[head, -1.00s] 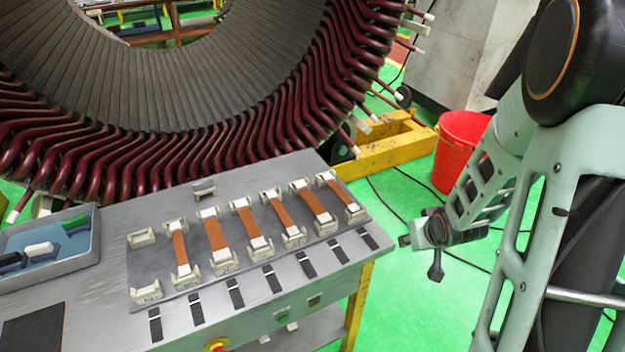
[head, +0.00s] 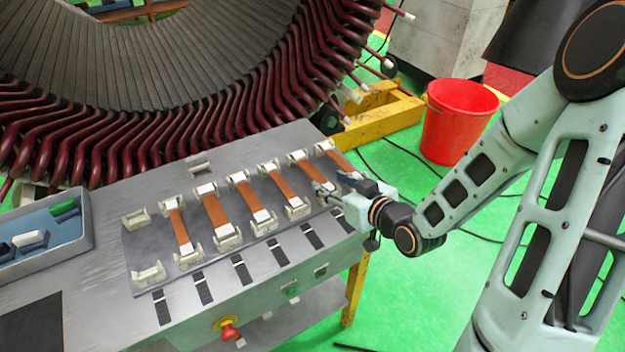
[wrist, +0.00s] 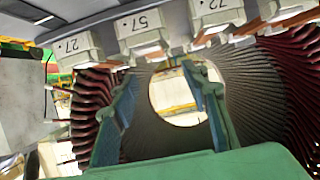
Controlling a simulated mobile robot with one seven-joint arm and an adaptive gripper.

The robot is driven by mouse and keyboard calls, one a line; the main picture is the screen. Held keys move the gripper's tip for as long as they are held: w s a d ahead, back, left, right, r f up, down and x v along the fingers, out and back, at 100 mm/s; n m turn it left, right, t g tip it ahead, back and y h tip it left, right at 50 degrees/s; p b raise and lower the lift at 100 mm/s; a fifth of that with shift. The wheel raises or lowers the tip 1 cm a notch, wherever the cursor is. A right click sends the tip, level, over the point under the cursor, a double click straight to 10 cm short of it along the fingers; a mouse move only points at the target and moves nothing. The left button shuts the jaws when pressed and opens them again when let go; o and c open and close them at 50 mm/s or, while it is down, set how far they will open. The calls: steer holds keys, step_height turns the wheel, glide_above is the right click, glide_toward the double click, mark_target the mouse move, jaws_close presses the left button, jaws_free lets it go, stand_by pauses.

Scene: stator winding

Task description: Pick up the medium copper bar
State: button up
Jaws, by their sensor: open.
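Several copper bars lie in a row in pale holder blocks on a grey plate (head: 135,244) on the workbench. They include a left bar (head: 180,225), a wider bar (head: 215,215), middle bars (head: 249,201) and (head: 283,184), and right bars (head: 316,173) and (head: 341,162). They differ slightly in size; I cannot tell which is the medium one. My gripper (head: 332,184) is open and empty at the right end of the row, partly covering the rightmost bars. In the wrist view my fingers (wrist: 165,100) stand apart with nothing between them, below numbered holder blocks (wrist: 145,32).
A large stator (head: 150,120) with dark red coil ends stands behind the bench. A blue-lined bin (head: 85,248) sits at the left. Black and white strips and a red button (head: 229,329) are along the front. A red bucket (head: 455,130) stands on the floor to the right.

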mark_target(313, 171)
steer(key=w+f+b, duration=0.1)
steer(key=b, duration=0.1)
steer(key=shift+a+b, duration=0.3)
steer(key=shift+b, duration=0.05)
steer(key=shift+r+p+x, duration=0.2)
steer(key=shift+p+x, duration=0.1)
steer(key=shift+x, duration=1.05)
steer(key=shift+d+f+x, duration=0.1)
steer(key=shift+d+x, duration=0.05)
steer(key=shift+x, duration=1.15)
steer(key=shift+d+f+x, duration=0.1)
steer(key=shift+d+x, duration=0.1)
steer(key=shift+x, duration=1.1)
steer(key=shift+w, duration=0.15)
steer(key=shift+c, duration=0.3)
jaws_close()
